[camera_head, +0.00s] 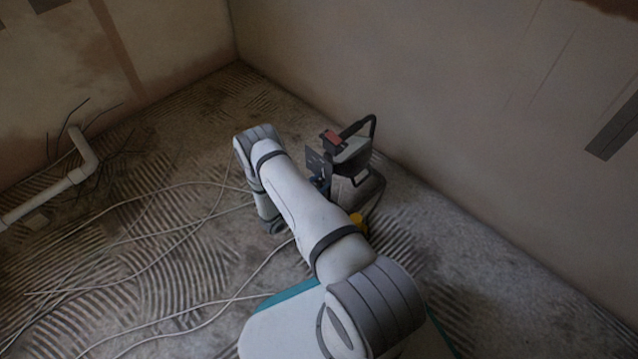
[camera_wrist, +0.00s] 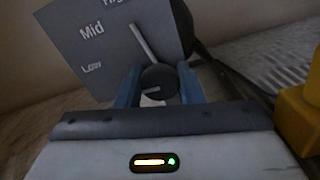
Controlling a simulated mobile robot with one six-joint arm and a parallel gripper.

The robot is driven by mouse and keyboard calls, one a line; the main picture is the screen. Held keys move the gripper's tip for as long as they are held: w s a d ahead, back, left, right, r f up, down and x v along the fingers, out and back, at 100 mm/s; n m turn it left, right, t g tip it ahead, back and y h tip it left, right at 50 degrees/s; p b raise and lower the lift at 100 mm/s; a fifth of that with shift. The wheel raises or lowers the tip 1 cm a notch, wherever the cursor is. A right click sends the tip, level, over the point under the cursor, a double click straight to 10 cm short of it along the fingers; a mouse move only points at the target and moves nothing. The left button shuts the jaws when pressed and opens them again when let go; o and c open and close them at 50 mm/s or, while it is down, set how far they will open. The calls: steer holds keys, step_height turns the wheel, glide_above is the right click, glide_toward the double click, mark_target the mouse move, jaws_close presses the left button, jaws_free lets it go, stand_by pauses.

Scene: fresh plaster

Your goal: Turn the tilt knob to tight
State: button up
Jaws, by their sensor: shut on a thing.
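In the wrist view a round dark knob (camera_wrist: 162,76) sits between the two blue fingers of my gripper (camera_wrist: 158,86), which is shut on it. The knob has a short pale mark (camera_wrist: 151,90) on its face. Behind it is a tilted grey plate (camera_wrist: 108,62) reading "Low" and "Mid", with a further word cut off at the top edge. A pale bar (camera_wrist: 144,42) runs up-left from the knob across the plate. No "tight" label is visible. In the head view the dark plate (camera_head: 316,162) stands beside a grey device (camera_head: 350,163); my arm hides the knob, and blue of my gripper (camera_head: 321,186) shows.
The device has a black handle or hose (camera_head: 371,130) and a red part (camera_head: 333,138); it stands close to the right wall. A yellow object (camera_head: 357,223) is near my arm. Pale cables (camera_head: 160,235) lie on the floor. A white pipe (camera_head: 82,172) is at left.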

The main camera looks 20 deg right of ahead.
steer(key=m, duration=0.4)
steer(key=shift+f+m, duration=0.1)
steer(key=shift+m, duration=0.2)
steer(key=m, duration=0.4)
steer(key=shift+w+m, duration=0.1)
steer(key=shift+m, duration=0.2)
steer(key=m, duration=0.4)
steer(key=shift+m+p, duration=0.3)
steer(key=shift+p, duration=0.05)
steer(key=shift+m, duration=1.8)
steer(key=o, duration=1)
steer(key=p+v, duration=0.3)
steer(key=v, duration=0.5)
steer(key=shift+d, duration=0.1)
